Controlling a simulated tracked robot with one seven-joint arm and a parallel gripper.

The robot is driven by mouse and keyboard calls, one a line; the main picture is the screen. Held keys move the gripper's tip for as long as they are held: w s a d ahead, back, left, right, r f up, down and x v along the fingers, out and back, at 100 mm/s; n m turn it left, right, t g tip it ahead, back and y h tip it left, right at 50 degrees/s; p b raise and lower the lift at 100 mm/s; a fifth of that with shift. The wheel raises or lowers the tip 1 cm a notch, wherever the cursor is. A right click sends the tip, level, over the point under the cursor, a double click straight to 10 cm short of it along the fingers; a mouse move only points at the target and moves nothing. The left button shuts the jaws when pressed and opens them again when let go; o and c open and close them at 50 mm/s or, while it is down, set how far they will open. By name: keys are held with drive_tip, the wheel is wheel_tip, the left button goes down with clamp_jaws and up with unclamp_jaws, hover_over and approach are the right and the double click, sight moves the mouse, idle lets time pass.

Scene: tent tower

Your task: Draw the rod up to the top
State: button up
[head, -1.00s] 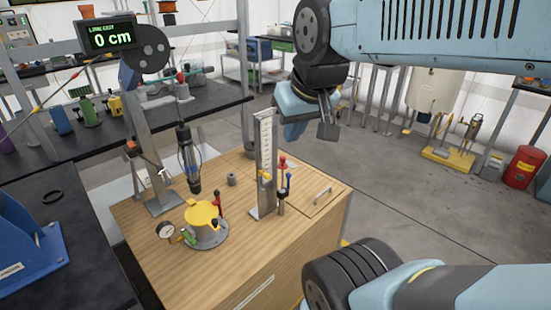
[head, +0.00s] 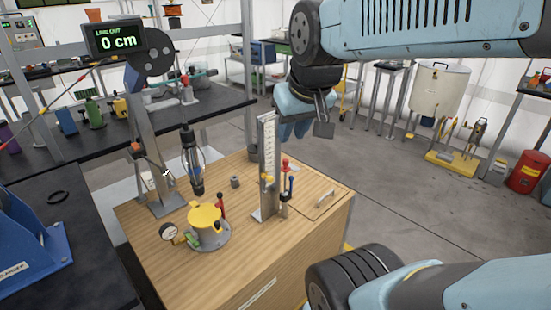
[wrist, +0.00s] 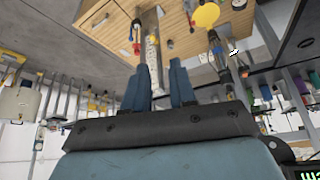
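A tall upright post with a white marked scale (head: 268,150) stands on the wooden bench. A small yellow piece (head: 267,179) sits low on it. Which of these is the rod I cannot tell for sure. The post also shows in the wrist view (wrist: 151,55), beyond my fingers. My gripper (wrist: 160,78) has its two blue fingers apart with nothing between them. In the head view it hangs behind and right of the post's top, apart from it.
The wooden bench (head: 240,270) also holds a yellow-topped pot with a gauge (head: 206,222) and a small grey cylinder (head: 235,182). A dark hanging tool (head: 192,165) and a slanted stand with a "0 cm" display (head: 115,40) are at left.

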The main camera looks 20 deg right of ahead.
drive_tip(key=o, duration=0.4)
drive_tip(key=shift+g, duration=0.4)
drive_tip(key=w+d+f, duration=0.1)
drive_tip(key=w, duration=0.3)
drive_tip(key=w+d+f, duration=0.1)
drive_tip(key=w+f, duration=0.1)
drive_tip(key=w, duration=0.2)
drive_tip(key=w+d+f, duration=0.2)
drive_tip(key=w, duration=0.2)
drive_tip(key=shift+w+d+f, duration=0.1)
drive_tip(key=shift+w, duration=0.3)
approach(286, 160)
drive_tip(key=x, duration=0.9)
drive_tip(key=shift+f, duration=0.1)
clamp_jaws()
